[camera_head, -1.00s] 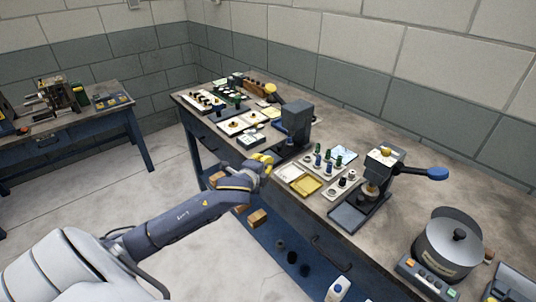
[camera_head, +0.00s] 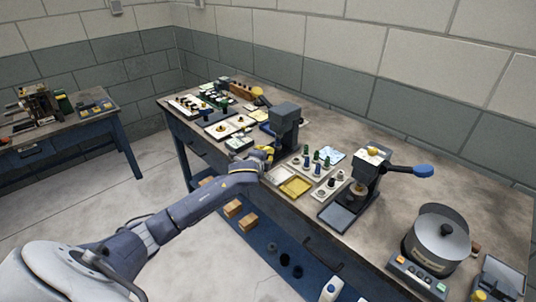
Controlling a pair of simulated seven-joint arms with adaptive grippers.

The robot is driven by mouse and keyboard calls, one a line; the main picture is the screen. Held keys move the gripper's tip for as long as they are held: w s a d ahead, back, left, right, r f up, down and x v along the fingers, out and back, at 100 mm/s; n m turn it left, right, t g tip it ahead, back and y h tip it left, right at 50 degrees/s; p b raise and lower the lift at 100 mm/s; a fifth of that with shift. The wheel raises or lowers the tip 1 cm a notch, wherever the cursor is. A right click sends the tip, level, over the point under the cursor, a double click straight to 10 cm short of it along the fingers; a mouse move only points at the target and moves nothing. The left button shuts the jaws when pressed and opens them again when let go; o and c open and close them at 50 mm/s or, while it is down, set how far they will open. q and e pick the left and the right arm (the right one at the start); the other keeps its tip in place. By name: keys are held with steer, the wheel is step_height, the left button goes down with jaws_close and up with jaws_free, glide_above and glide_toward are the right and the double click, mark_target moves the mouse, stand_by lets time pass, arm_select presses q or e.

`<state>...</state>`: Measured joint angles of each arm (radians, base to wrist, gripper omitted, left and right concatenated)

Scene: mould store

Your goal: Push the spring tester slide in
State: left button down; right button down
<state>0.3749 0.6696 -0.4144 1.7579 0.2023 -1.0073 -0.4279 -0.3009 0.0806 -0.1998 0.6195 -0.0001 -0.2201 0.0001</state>
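My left arm reaches in from the lower left. Its gripper (camera_head: 266,153), with yellow parts, is at the front edge of the bench, close by the foot of a dark grey upright device (camera_head: 285,122). This device has a lever with a yellow knob to its left and may be the spring tester. The gripper hides part of its base, and no slide can be made out. I cannot tell whether gripper and device touch, or whether the fingers are open. A second device (camera_head: 367,178), with a blue-ended lever, stands further right. My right gripper is not in view.
A cream tray (camera_head: 279,175), a yellow tray (camera_head: 295,187) and a rack of small dark pieces (camera_head: 316,168) lie right of the gripper. A round grey pot (camera_head: 440,240) stands far right. Boards with small parts (camera_head: 229,127) fill the bench's left part.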

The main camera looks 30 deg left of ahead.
mark_target(275, 147)
arm_select(q)
steer(key=shift+w, duration=0.4)
steer(key=shift+w, duration=1.05)
